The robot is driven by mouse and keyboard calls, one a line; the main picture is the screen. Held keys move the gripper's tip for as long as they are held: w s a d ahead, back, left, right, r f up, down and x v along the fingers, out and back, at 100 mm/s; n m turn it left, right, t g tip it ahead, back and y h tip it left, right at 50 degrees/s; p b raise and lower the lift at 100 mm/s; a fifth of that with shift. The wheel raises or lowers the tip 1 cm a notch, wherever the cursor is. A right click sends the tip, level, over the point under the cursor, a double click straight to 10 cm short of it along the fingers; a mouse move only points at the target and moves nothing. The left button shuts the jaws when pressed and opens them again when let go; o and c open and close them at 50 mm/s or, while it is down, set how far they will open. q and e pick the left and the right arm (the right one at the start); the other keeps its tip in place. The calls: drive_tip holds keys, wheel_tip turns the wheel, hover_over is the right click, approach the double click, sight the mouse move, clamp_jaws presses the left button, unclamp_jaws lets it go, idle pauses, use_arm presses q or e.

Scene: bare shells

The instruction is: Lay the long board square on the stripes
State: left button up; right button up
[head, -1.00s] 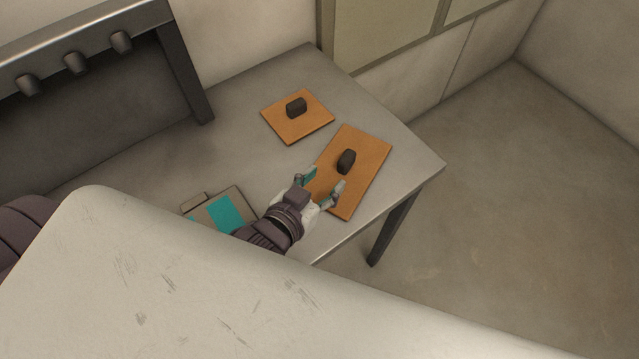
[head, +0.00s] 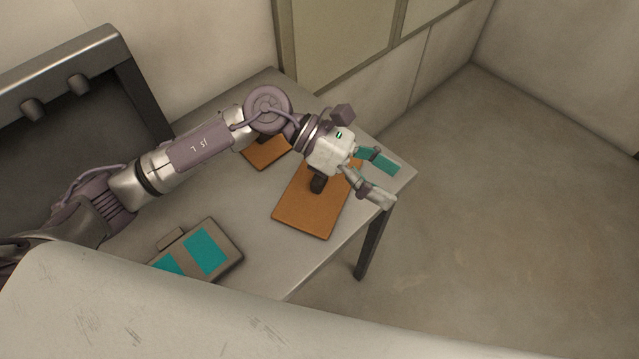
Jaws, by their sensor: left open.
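The long orange board (head: 308,212) lies flat on the grey table, with a dark knob (head: 318,184) standing on it. Two teal stripes (head: 205,251) show on a grey plate (head: 229,246) near the table's front left; my white body hides part of the plate. My left gripper (head: 391,187) is open, with its fingers spread and nothing between them. It hangs over the right end of the table, past the knob, and hides the board's far end. Its height above the table is hard to tell. My right gripper is not in view.
A smaller orange board (head: 266,155) lies farther back, partly hidden by my left arm. Bare table (head: 255,215) lies between the plate and the long board. Open floor lies at the right.

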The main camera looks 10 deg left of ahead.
use_arm(q)
drive_tip(key=w+a+f+m+t+y, duration=0.1)
drive_tip(key=w+a+f+m+y, duration=0.2)
drive_tip(key=w+a+y, duration=0.5)
drive_tip(key=m+t+y, duration=0.1)
approach(319, 179)
drive_tip(key=p+x, duration=0.1)
drive_tip(key=x, duration=0.2)
drive_tip(key=w+p+x, duration=0.1)
drive_tip(key=x, duration=0.1)
drive_tip(key=shift+f+p, duration=0.3)
drive_tip(key=shift+f, duration=0.1)
drive_tip(key=p+x, duration=0.2)
drive_tip(key=x, duration=0.2)
drive_tip(key=shift+s+f+p, duration=0.1)
drive_tip(key=shift+s+p, duration=0.05)
drive_tip(key=shift+p, duration=0.15)
drive_tip(key=shift+d+f, duration=0.15)
drive_tip(key=shift+f, duration=0.45)
drive_tip(key=c, duration=1.4)
drive_tip(key=shift+r, duration=0.2)
